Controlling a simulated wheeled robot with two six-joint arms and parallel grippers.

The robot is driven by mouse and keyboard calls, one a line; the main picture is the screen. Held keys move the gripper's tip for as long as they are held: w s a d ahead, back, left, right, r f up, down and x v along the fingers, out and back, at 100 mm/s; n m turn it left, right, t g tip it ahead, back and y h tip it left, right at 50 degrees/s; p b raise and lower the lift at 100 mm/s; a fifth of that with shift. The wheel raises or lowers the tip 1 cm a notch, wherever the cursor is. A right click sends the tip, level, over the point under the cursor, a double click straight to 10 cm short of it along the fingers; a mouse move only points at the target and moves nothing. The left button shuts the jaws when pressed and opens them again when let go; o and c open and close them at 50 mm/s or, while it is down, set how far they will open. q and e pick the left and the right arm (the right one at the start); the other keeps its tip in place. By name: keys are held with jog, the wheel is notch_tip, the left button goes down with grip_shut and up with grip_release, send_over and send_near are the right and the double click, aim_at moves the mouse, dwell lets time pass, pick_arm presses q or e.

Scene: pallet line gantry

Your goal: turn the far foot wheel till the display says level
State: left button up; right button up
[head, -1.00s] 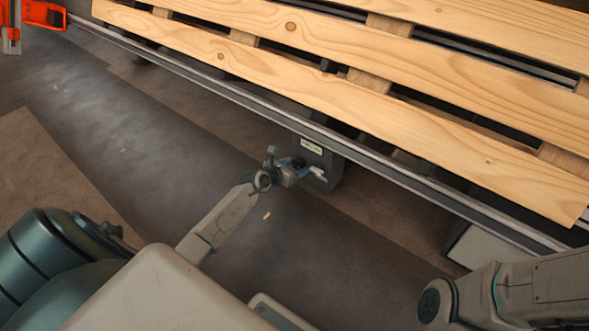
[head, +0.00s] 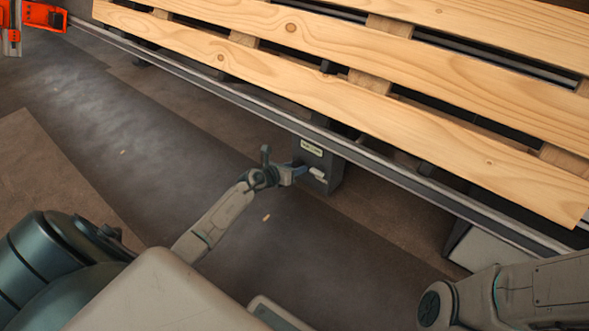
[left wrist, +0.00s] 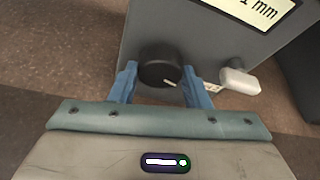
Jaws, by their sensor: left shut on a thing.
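The foot wheel is a round black knob (left wrist: 159,68) with a white mark at its lower right edge, on the face of a grey box (head: 325,180). In the left wrist view my left gripper (left wrist: 160,84) has its blue fingers on either side of the knob and is shut on it. In the head view this gripper (head: 299,171) is against the box, and the knob is hidden there. The display (left wrist: 262,8) is cut off at the frame edge; "1 mm" shows. In the head view the display (head: 312,147) is too small to read. My right gripper is out of view.
A white handle-like part (left wrist: 240,81) sticks out right of the knob, close to the right finger. A metal rail (head: 230,98) and a wooden pallet (head: 330,82) lie above the box. An orange part (head: 45,16) is at the far left. Floor left of the box is clear.

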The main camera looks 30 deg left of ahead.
pick_arm(q)
jog(key=n+h+b, duration=0.1)
jog(key=n+h, duration=0.1)
jog(key=n, duration=0.1)
jog(key=shift+a+f+n+t, duration=0.1)
jog(key=shift+n+t, duration=0.2)
jog(key=shift+n, duration=0.1)
dwell(0.4)
jog(key=o, duration=1)
jog(key=p+v, duration=0.4)
jog(key=v, duration=0.7)
jog(key=shift+a, duration=0.15)
